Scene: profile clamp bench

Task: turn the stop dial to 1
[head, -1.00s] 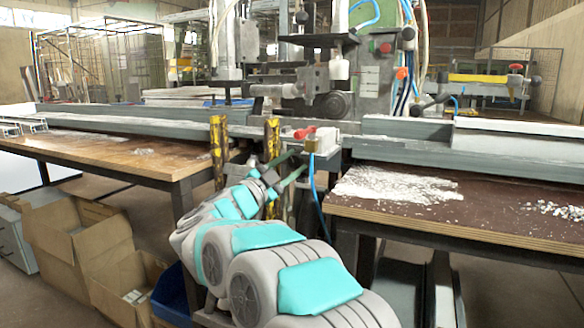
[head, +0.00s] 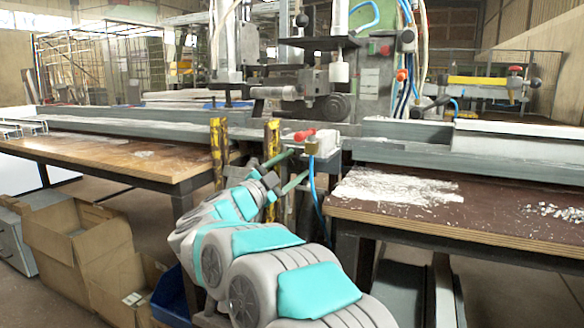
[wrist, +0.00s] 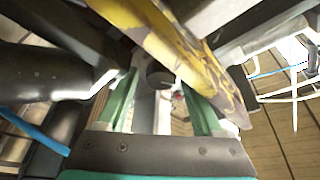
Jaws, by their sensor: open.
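My gripper (head: 301,163) reaches up to the narrow gap between the two benches, its two green fingers apart. In the wrist view my gripper (wrist: 158,88) is open, with a small dark round knob (wrist: 158,75) showing between and beyond the fingertips. This knob may be the stop dial; no numbers or pointer can be read on it. I cannot tell whether the fingers touch it. In the head view the dial cannot be made out with certainty near the fingertips.
Yellow worn posts (head: 271,150) stand left of the fingers; a yellow bar (wrist: 165,38) crosses close above them in the wrist view. A red-handled valve (head: 304,135) and blue hose (head: 316,185) are close by. Benches flank the arm; cardboard boxes (head: 75,240) stand lower left.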

